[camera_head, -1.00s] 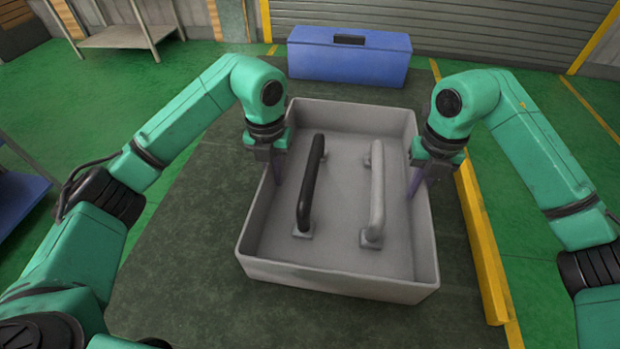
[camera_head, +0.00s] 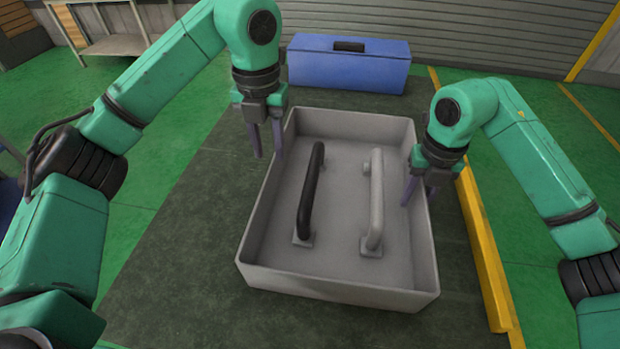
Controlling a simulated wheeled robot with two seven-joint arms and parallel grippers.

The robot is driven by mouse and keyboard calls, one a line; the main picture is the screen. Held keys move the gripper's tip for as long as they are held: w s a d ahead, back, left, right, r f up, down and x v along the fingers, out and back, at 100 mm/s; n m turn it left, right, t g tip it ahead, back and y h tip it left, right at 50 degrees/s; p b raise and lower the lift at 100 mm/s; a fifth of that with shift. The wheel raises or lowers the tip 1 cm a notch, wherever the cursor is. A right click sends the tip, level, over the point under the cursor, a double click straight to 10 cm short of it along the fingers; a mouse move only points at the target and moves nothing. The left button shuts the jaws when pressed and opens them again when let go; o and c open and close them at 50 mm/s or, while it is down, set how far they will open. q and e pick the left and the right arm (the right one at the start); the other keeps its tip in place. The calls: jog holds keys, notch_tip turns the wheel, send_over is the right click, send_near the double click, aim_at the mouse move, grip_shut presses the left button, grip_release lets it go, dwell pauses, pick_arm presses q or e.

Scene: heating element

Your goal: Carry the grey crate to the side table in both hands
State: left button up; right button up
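The grey crate (camera_head: 340,284) sits level on a dark surface in the middle of the head view. It is open-topped, with a black bar handle (camera_head: 311,195) and a pale grey bar handle (camera_head: 376,205) standing inside. My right gripper (camera_head: 418,198) is at the right wall, one finger inside the crate and the other near the wall's outer side. Its fingers look apart; contact with the wall is unclear. Which thing is the side table is not certain.
A blue box (camera_head: 349,72) with a black handle stands behind the crate. A yellow rail (camera_head: 484,255) runs along the right. A metal bench (camera_head: 115,45) stands at the back left. Green floor (camera_head: 160,200) is clear left of the dark surface.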

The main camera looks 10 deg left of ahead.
notch_tip(320, 180, up, 12)
dwell(0.5)
jog(key=shift+f, duration=0.1)
